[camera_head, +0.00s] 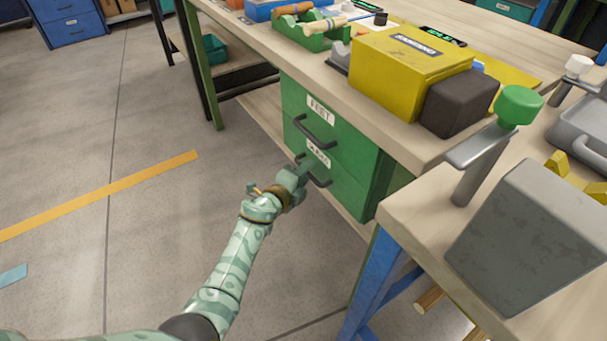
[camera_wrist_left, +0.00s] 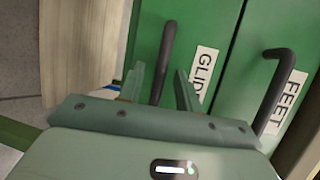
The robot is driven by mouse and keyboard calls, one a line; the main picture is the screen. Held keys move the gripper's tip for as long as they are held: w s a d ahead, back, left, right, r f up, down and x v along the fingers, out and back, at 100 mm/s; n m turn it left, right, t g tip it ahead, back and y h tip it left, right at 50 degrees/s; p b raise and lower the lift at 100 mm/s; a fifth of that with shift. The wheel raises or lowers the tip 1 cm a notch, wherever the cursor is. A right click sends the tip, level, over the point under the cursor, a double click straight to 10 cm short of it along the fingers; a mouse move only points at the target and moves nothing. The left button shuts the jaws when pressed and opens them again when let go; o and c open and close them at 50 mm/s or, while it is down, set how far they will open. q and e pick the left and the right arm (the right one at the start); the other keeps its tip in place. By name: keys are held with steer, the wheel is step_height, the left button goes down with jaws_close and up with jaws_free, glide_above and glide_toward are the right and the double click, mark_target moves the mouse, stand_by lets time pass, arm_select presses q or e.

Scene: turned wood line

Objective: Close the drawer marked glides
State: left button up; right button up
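The green drawer unit under the workbench has two drawers with dark bar handles. The lower drawer, marked GLIDES (camera_head: 345,190), sits below the drawer marked FEET (camera_head: 345,138). The GLIDES front looks about level with the FEET front; I cannot tell whether a small gap remains. My left gripper (camera_head: 303,169) is at the GLIDES handle and partly covers it and its label. In the left wrist view the GLIDES handle (camera_wrist_left: 164,58) lies between the two spread fingers (camera_wrist_left: 160,88), with room on either side. My right gripper is not in view.
The workbench top (camera_head: 300,62) above the drawers holds a yellow box (camera_head: 400,72), a dark block (camera_head: 459,103) and a green tray (camera_head: 312,40). A second table (camera_head: 425,205) with blue legs stands close at the right. The floor at left is clear.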

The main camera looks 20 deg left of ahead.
arm_select(q)
steer(key=shift+s, duration=0.1)
